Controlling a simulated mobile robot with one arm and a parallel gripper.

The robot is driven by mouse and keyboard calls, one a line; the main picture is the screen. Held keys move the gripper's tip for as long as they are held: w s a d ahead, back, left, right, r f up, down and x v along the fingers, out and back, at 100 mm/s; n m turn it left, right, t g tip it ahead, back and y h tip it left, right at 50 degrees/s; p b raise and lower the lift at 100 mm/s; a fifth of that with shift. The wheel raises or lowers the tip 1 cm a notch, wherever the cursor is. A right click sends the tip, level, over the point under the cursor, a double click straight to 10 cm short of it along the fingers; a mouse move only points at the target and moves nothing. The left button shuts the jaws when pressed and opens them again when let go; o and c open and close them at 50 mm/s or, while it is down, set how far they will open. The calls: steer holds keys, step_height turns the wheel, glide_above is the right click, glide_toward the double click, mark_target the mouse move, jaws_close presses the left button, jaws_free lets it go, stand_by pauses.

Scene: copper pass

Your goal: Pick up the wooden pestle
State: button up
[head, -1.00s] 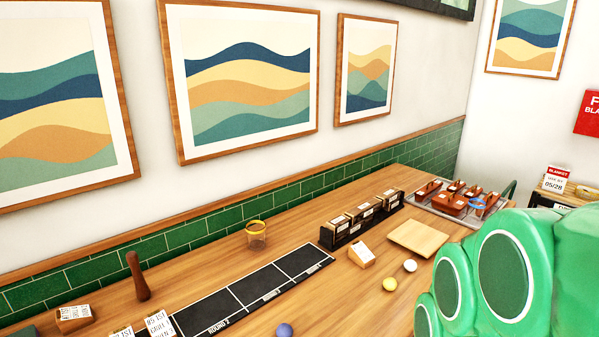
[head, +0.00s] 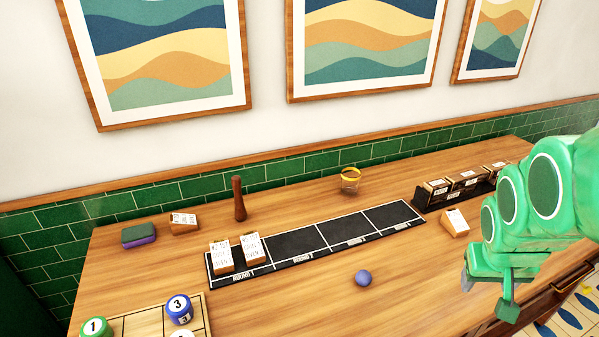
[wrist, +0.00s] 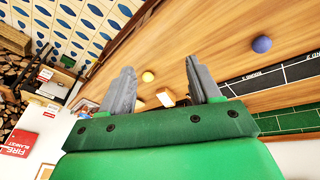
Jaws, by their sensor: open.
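The wooden pestle (head: 239,199) stands upright on the wooden counter (head: 300,285) in the head view, near the green tiled wall and behind the left end of a black mat. It is dark brown with a rounded top. My gripper (wrist: 158,88) shows in the wrist view with its two grey fingers spread apart and nothing between them. In the head view my green arm is at the right, far from the pestle, and the fingers are mostly hidden. The pestle is not visible in the wrist view.
The black mat (head: 296,243) carries two labelled blocks (head: 222,257) at its left end. A yellow-rimmed glass (head: 350,180), a blue ball (head: 363,278), a purple-green sponge (head: 138,235) and a wooden tray (head: 204,318) with numbered pieces also occupy the counter.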

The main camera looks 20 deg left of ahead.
mark_target(239, 183)
steer(key=w+a+r+n+t, duration=0.1)
steer(key=w+a+r+t, duration=0.15)
steer(key=w, duration=0.65)
steer(key=w+a+r+t, duration=0.15)
steer(key=w+a, duration=0.25)
steer(key=w, duration=0.5)
steer(key=w+a+n+t+y, duration=0.2)
steer(key=w+a, duration=0.3)
steer(key=a, duration=0.4)
steer(key=w+a+n+t+y, duration=0.1)
steer(key=w+a+y, duration=0.25)
steer(key=a, duration=0.45)
steer(key=shift+s+a+f+n+g+y, duration=1.35)
steer(key=shift+a+f, duration=0.65)
steer(key=shift+a, duration=4.85)
steer(key=shift+s+a+f+n+g+y, duration=1.05)
steer(key=shift+s+a+f+y, duration=0.75)
steer(key=shift+a, duration=5)
steer(key=shift+s+a+f+n+g+y, duration=1.35)
steer(key=shift+a+f, duration=0.8)
steer(key=shift+a, duration=4.7)
steer(key=shift+w, duration=0.1)
